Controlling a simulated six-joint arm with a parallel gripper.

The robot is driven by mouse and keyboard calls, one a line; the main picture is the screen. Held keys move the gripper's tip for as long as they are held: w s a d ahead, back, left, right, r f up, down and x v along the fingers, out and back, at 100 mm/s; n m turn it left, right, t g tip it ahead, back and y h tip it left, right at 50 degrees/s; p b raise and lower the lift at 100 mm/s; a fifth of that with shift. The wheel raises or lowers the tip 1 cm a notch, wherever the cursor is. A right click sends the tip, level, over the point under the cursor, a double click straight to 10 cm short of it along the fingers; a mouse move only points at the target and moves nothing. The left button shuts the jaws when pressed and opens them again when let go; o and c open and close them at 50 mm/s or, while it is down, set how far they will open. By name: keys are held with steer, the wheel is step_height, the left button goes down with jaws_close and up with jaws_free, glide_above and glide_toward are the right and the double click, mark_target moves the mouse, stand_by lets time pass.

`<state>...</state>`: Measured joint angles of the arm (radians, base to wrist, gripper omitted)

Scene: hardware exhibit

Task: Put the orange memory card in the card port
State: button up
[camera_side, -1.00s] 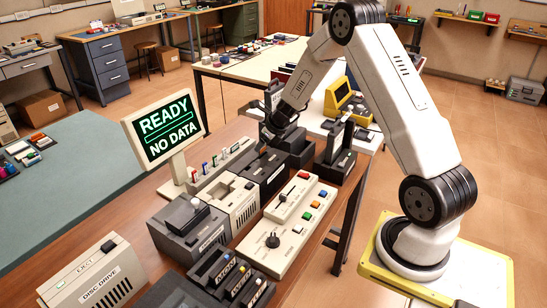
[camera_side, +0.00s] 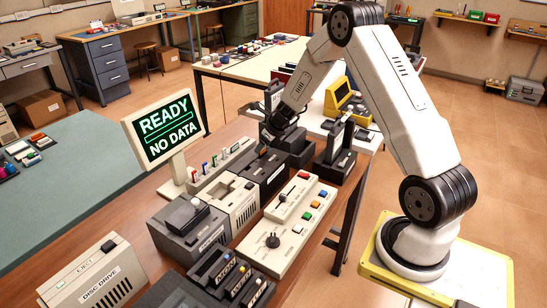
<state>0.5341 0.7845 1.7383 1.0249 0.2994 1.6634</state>
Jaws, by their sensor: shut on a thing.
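My gripper (camera_side: 266,141) is low at the back of the wooden bench, pointing down over the far end of a black labelled box (camera_side: 263,172). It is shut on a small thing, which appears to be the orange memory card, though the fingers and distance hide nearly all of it. I cannot tell whether the card touches the box or is in a slot. The label on the black box is too small to read, so I cannot confirm that it is the card port. A rack (camera_side: 226,166) of small coloured cards stands just left of the gripper.
A monitor (camera_side: 163,130) reading "READY NO DATA" stands left of the rack. A beige box (camera_side: 238,206), a joystick box (camera_side: 188,228), a button panel (camera_side: 287,225) and a disc drive (camera_side: 95,281) crowd the bench. A dark upright device (camera_side: 336,150) stands right of the gripper.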

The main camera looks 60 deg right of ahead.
steer(key=shift+f, duration=0.3)
steer(key=shift+f, duration=0.55)
steer(key=o, duration=1.3)
steer(key=shift+c, duration=0.2)
steer(key=shift+r, duration=0.1)
step_height(320, 180, up, 8)
stand_by(0.4)
